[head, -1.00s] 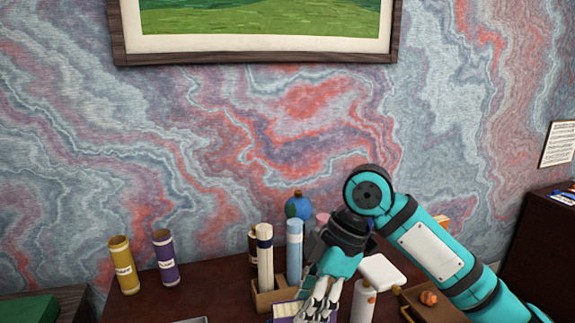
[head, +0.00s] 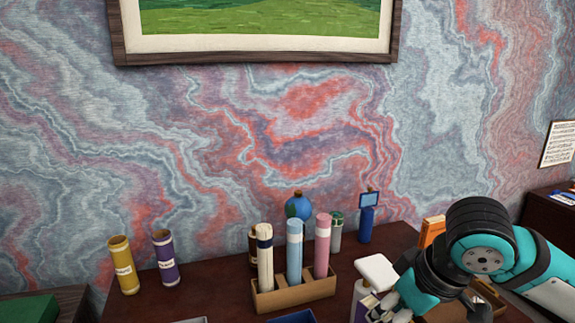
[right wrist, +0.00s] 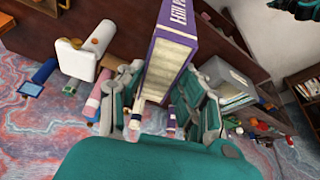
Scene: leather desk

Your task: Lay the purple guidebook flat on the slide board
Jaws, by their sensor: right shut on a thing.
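My right gripper (head: 385,308) is low at the right in the head view. In the right wrist view, its fingers (right wrist: 158,103) are closed on the purple guidebook (right wrist: 178,38), which stands out beyond them with white lettering on its spine. In the head view the book is mostly hidden by the gripper and the bottom edge. I cannot tell any slide board for certain. A blue tray-like edge (head: 292,317) shows at the bottom of the head view, cut off. My left gripper is not in view.
A wooden holder (head: 295,295) with white, blue and pink tubes stands mid-desk. A white-topped item (head: 375,270) stands close to my right gripper. Yellow (head: 123,265) and purple (head: 165,258) tubes stand at left. Desk between them and the holder is clear.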

